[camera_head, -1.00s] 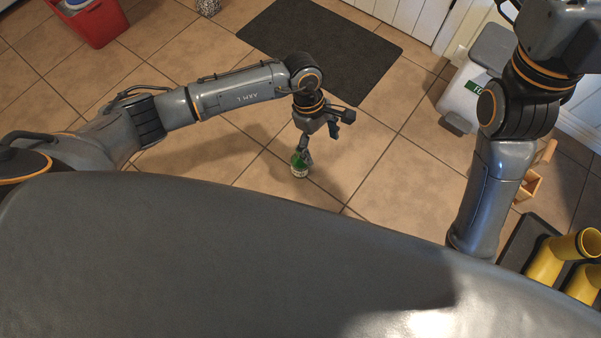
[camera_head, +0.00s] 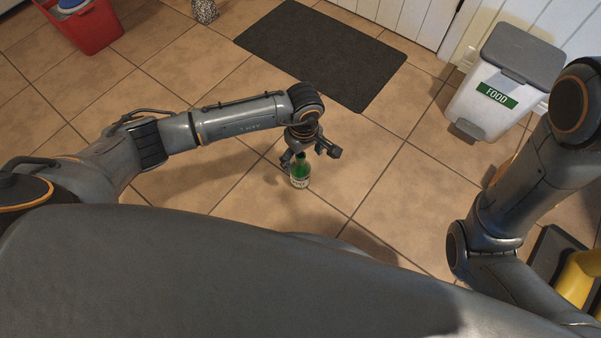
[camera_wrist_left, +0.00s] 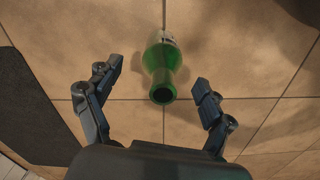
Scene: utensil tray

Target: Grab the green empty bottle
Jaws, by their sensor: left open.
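The green bottle (camera_head: 300,174) with a pale label stands upright on the tiled floor in the head view. In the left wrist view the green bottle (camera_wrist_left: 161,70) shows from above, its open mouth facing the camera. My left gripper (camera_head: 309,160) is over the bottle in the head view. In the left wrist view my left gripper (camera_wrist_left: 158,82) has its fingers spread, one on each side of the bottle's neck, with gaps on both sides. It holds nothing. My right arm shows at the right of the head view, but its gripper is out of frame.
A dark mat (camera_head: 322,52) lies beyond the bottle. A white bin (camera_head: 500,85) with a grey lid and green FOOD label stands at the right. A red bin (camera_head: 90,27) is at the top left. Yellow boots (camera_head: 575,280) sit at the lower right. Tiles around the bottle are clear.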

